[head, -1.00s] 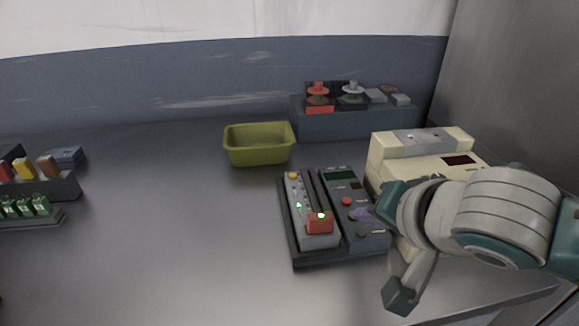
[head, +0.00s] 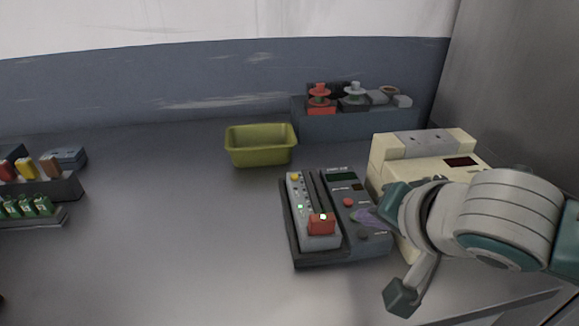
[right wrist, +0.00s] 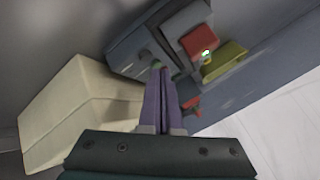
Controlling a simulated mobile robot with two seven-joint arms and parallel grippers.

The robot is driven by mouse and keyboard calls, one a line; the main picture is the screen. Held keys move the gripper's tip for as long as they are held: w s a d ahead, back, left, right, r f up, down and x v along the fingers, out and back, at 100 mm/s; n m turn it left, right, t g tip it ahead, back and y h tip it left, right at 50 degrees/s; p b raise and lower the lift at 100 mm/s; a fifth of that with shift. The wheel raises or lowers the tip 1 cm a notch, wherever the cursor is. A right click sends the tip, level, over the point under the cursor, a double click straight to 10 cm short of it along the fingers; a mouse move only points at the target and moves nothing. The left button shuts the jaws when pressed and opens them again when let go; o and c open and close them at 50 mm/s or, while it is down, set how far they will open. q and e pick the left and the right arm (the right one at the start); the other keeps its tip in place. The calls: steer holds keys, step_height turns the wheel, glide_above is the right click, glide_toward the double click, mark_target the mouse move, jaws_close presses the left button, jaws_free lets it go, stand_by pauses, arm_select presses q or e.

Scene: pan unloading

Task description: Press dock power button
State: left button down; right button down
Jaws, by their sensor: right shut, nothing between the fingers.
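The dark grey dock (head: 297,250) sits on the table right of centre. Its right-hand panel carries a dark display (head: 341,177), a red button (head: 347,202) and darker round buttons, one of them (head: 362,235) nearer the front. A light grey unit (head: 296,189) with a red block (head: 320,225) and green lights fills its left side. My right gripper (head: 366,215) is shut and empty, its purple fingers over the panel just below the red button. In the right wrist view the fingertips (right wrist: 161,72) reach the dock (right wrist: 130,42); contact is unclear. My left gripper is out of view.
A cream machine (head: 392,152) stands close right of the dock, beside my right arm. A yellow-green bin (head: 260,146) is behind. A grey shelf (head: 345,126) with red and grey parts is at the back. Racks (head: 66,186) stand far left; the table between is clear.

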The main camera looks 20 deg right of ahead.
stand_by(0.3)
steer(key=shift+f, duration=0.1)
steer(key=shift+f, duration=0.35)
steer(key=shift+f+b, duration=0.45)
stand_by(0.6)
steer(key=shift+r+p, duration=0.85)
steer(key=shift+p, duration=0.15)
steer(key=shift+r, duration=0.1)
